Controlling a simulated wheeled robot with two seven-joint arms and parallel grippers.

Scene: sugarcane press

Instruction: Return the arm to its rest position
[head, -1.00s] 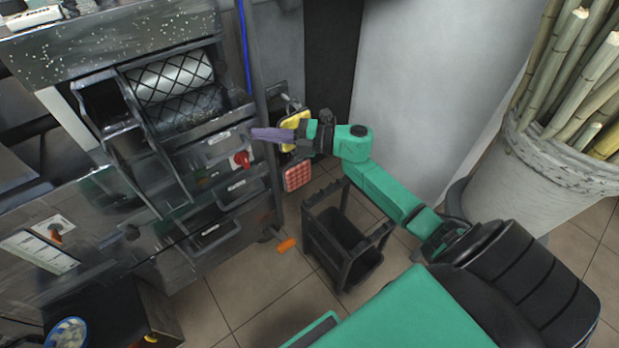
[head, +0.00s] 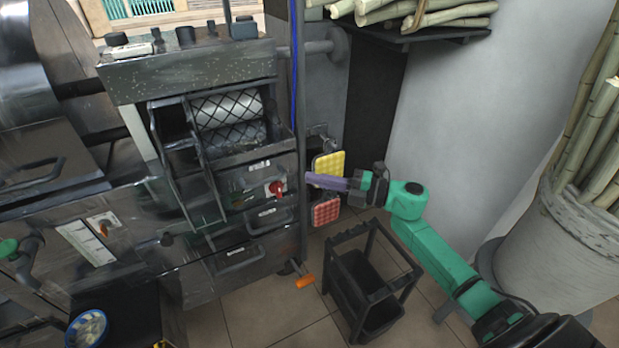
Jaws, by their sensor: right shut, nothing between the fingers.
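My right arm reaches in from the lower right. Its gripper (head: 312,180) points left, with the purple fingers shut and empty. It is in front of the yellow pad's lower part in the picture and to the right of the red knob (head: 277,188) on the press (head: 190,80). I see a gap between the fingertips and the knob. The press has a crosshatched guard over a metal roller (head: 228,112). My left gripper is not in view.
A yellow pad (head: 331,162) and a red pad (head: 326,212) hang beside the press. A dark open-framed bin (head: 372,290) stands below my right forearm. An orange handle (head: 305,281) sticks out low. A cane-filled tub (head: 570,235) is at right, before a grey wall.

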